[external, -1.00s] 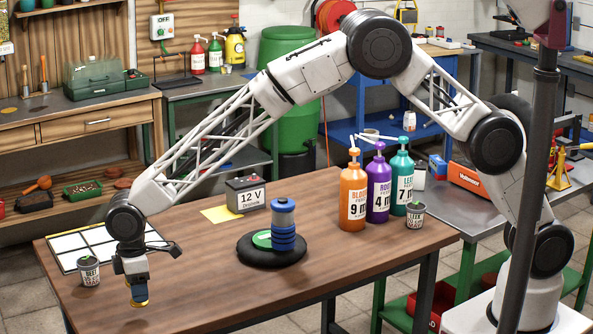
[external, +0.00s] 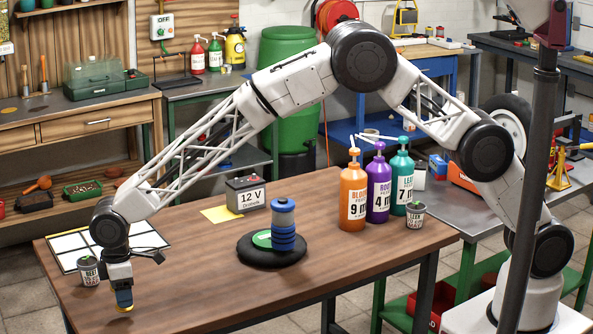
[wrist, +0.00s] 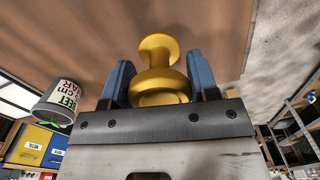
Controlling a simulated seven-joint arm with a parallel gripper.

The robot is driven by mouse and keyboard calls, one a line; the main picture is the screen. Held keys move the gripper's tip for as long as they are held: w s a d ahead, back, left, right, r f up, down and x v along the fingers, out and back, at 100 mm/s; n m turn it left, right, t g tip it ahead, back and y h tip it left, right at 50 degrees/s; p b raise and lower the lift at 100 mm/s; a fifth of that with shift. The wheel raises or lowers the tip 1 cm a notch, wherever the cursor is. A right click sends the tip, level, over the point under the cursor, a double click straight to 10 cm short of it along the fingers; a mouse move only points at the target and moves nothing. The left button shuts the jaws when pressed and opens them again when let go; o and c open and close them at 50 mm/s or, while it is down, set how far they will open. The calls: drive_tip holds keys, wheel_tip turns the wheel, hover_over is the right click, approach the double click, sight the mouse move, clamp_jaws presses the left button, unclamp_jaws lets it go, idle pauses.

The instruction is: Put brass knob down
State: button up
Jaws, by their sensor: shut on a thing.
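The brass knob (wrist: 160,72) is gold and round with a flared end. It sits between the two blue fingers of my gripper (wrist: 160,85) in the wrist view, and the fingers are shut on it. In the external view my gripper (external: 124,291) points down near the table's front left edge. A small gold part of the knob (external: 124,307) shows below the fingertips, close to the wooden tabletop (external: 200,290). I cannot tell whether it touches the top.
A small grey labelled pot (external: 88,271) stands just left of my gripper. A white gridded board (external: 75,245) lies behind it. A black base with blue rings (external: 283,240), a 12 V battery (external: 245,194) and pump bottles (external: 378,190) stand further right. The front middle is clear.

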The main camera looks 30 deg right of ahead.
drive_tip(key=shift+f, duration=1.2)
drive_tip(key=shift+f, duration=0.1)
drive_tip(key=o, duration=1)
drive_tip(key=shift+f, duration=0.1)
wheel_tip(320, 180, up, 12)
drive_tip(key=shift+w+r, duration=0.1)
drive_tip(key=shift+r, duration=0.1)
drive_tip(key=shift+d, duration=0.1)
